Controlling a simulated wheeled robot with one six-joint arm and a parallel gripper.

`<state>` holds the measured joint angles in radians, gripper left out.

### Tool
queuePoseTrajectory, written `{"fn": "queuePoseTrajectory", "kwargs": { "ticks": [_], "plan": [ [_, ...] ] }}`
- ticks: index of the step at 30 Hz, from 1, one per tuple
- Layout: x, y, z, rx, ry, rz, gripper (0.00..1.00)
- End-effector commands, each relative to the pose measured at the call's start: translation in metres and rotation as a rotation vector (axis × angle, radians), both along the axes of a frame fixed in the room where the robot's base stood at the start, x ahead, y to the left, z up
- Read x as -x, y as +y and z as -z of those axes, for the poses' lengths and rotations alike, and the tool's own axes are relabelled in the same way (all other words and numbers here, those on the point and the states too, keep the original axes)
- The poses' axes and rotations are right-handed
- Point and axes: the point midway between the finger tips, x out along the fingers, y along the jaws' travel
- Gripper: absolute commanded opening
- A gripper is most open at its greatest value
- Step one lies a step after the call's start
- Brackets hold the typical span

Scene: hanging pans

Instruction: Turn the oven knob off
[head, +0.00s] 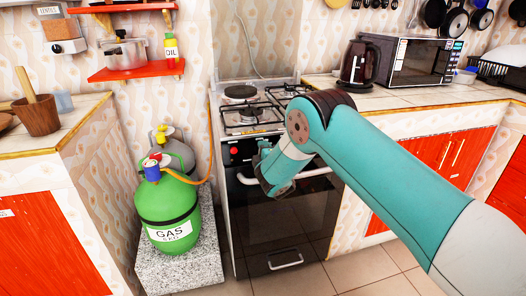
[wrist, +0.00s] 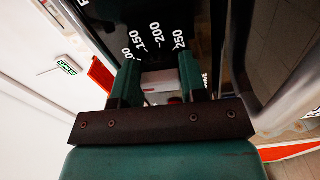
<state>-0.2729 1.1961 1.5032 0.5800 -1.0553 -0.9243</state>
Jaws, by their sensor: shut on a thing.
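The oven (head: 285,235) stands in the middle of the head view, with a black control panel above its door. My gripper (head: 265,163) is at this panel, and my arm hides part of the panel. In the wrist view, my two green fingers stand on either side of a pale grey oven knob (wrist: 160,78), shut on it. White dial numbers (wrist: 157,38), with 150, 200 and 250 readable, curve around the far side of the knob. The knob's pointer mark cannot be made out.
A silver oven door handle (head: 305,177) runs just below the panel; a metal bar passes close on the right in the wrist view. A green gas bottle (head: 168,210) stands left of the oven. Gas burners (head: 262,110) are above.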

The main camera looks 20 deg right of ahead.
Motion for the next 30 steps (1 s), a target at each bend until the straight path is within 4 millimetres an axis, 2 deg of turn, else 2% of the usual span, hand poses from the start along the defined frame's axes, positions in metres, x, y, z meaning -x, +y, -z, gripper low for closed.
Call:
{"fn": "queuePoseTrajectory", "kwargs": {
  "ticks": [10,25,26,29,30],
  "plan": [
    [-0.0002,0.0011,-0.0014,0.125,-0.001,-0.002,0.16],
    [-0.0002,0.0013,-0.0012,0.145,-0.002,-0.003,0.16],
    [-0.0001,0.0013,-0.0012,0.145,-0.002,-0.003,0.42],
    [-0.0001,0.0011,-0.0011,0.144,-0.002,-0.002,0.65],
    [-0.0001,0.0010,-0.0011,0.144,-0.001,-0.002,0.65]
  ]
}}
